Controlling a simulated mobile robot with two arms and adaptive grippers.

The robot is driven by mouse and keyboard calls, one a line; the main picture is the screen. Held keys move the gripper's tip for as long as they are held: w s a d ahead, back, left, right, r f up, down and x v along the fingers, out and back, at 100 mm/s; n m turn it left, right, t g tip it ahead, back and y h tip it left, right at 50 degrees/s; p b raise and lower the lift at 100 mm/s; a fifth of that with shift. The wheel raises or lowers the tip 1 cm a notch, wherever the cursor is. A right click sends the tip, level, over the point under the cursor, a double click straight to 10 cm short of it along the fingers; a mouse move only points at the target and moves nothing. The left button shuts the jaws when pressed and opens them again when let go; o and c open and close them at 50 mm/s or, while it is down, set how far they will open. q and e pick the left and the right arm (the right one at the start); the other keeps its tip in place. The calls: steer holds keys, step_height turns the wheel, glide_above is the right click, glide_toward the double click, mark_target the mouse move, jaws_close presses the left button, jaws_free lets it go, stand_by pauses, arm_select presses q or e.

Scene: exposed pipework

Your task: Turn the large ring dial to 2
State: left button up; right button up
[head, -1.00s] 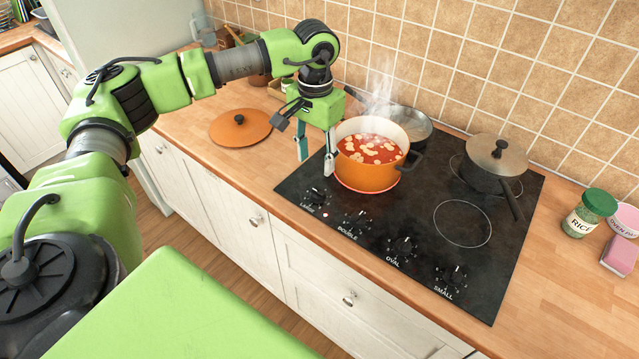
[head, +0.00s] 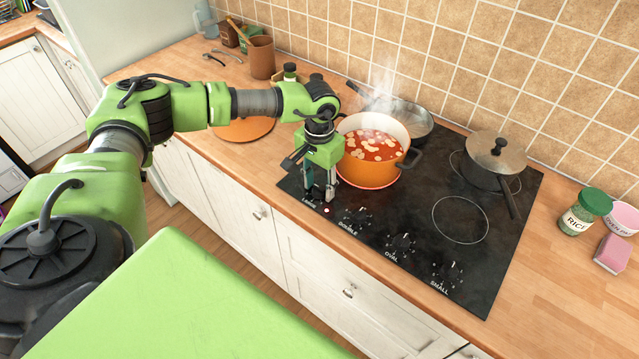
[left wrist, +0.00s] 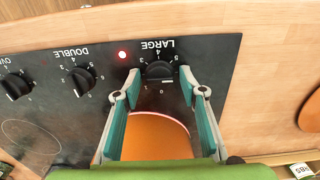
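The hob's black dial marked LARGE (left wrist: 158,70) shows in the left wrist view, with numbers around it. I cannot tell which number it points to. My left gripper (head: 318,197) points down at the hob's front left corner and hides most of this dial in the head view. In the left wrist view the gripper (left wrist: 160,78) is open, with one fingertip on each side of the dial; contact is unclear. A red light (left wrist: 122,54) glows between LARGE and the DOUBLE dial (left wrist: 78,82). My right gripper is out of view.
An orange pot (head: 368,172) of steaming red soup stands on a glowing ring just behind my left gripper. The OVAL dial (head: 401,243) and SMALL dial (head: 452,273) lie to the right. A frying pan (head: 412,122) and lidded saucepan (head: 495,165) stand farther back.

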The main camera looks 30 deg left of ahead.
arm_select(q)
steer(key=c, duration=0.7)
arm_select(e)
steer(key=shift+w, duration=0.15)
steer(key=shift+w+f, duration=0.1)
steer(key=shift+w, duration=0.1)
